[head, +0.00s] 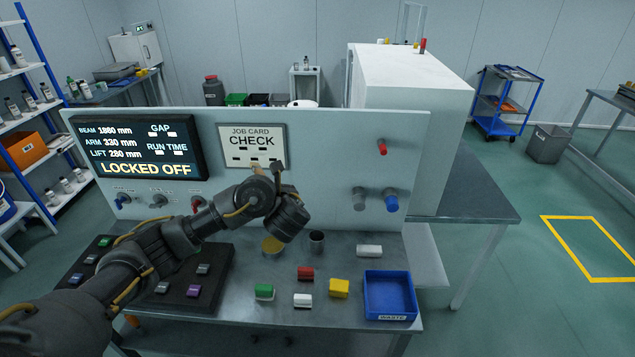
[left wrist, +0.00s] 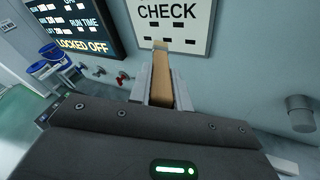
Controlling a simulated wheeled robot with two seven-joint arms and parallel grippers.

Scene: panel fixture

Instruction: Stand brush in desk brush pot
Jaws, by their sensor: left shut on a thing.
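My left gripper (head: 277,170) is raised in front of the upright panel, just below the job card (head: 252,145). In the left wrist view, the left gripper (left wrist: 161,92) is shut on a tan, flat brush (left wrist: 161,75), whose pale end points toward the card. I cannot tell whether the brush touches the card. A small dark grey cylinder (head: 317,240), which looks like the desk brush pot, stands upright on the bench, below and right of the gripper. Its mouth faces up. My right gripper is not in view.
A yellow round thing (head: 272,245) lies left of the pot, partly hidden by my wrist. Red (head: 305,272), green, white and yellow blocks lie in front. A blue waste tray (head: 390,295) sits at right.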

